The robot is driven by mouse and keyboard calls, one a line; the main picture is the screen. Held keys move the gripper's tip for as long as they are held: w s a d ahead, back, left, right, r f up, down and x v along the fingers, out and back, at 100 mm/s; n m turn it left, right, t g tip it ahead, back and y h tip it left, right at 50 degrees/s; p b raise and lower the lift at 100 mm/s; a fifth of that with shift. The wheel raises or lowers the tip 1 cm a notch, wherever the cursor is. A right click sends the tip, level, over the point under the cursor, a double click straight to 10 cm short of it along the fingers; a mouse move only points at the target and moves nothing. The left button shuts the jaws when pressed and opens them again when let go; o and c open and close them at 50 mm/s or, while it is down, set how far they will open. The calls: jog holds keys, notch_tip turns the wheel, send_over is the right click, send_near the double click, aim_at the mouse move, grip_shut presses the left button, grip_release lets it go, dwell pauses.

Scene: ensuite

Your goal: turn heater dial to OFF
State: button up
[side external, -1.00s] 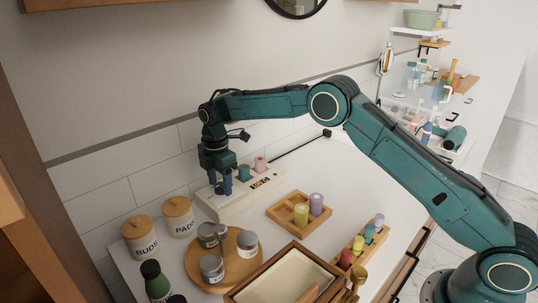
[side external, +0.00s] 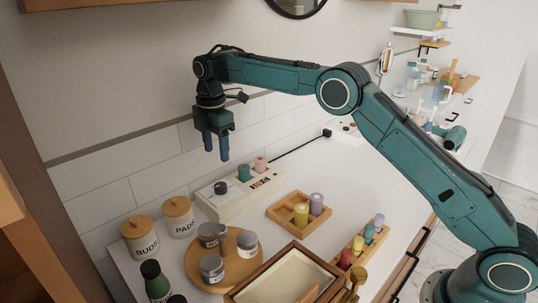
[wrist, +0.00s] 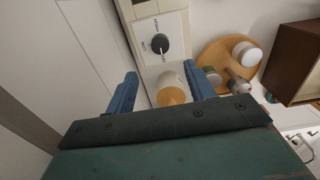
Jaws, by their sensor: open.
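The heater is a long white box (side external: 236,200) on the counter against the tiled wall. Its black dial (side external: 221,187) sits on the top at the left end. In the wrist view the dial (wrist: 160,44) shows a pale pointer line and small lettering around it, too small to read surely. My gripper (side external: 216,153) is open and empty, pointing down above the dial and clear of it. In the wrist view the blue fingertips (wrist: 160,70) stand apart, with the dial beyond them.
Green and pink pieces (side external: 252,168) stand on the box. Lidded jars (side external: 178,217) and a round wooden tray (side external: 237,280) with tins are at left. A wooden tray (side external: 283,223) with cylinders is at right. Air above is free.

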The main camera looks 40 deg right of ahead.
jog(key=shift+r, duration=1.45)
jog(key=shift+r, duration=0.1)
jog(key=s+d+r+m+t, duration=0.1)
jog(key=s+d+r+m, duration=0.2)
jog(key=s+r+m, duration=0.5)
jog(key=s+d+r+m+t, duration=0.15)
jog(key=s+d+r, duration=0.25)
jog(key=s+r, duration=0.5)
jog(key=s+d+f+m+t, duration=0.1)
jog(key=s+f+m, duration=0.2)
jog(key=s, duration=0.6)
jog(key=s+d+f+m+t, duration=0.1)
jog(key=s+f, duration=0.3)
jog(key=s, duration=0.4)
jog(key=s+d+f+m+t, duration=0.1)
jog(key=s+f+m, duration=0.2)
jog(key=s, duration=0.6)
jog(key=shift+s+d+f+m, duration=0.3)
jog(key=shift+f+m, duration=0.1)
jog(key=shift+m, duration=0.45)
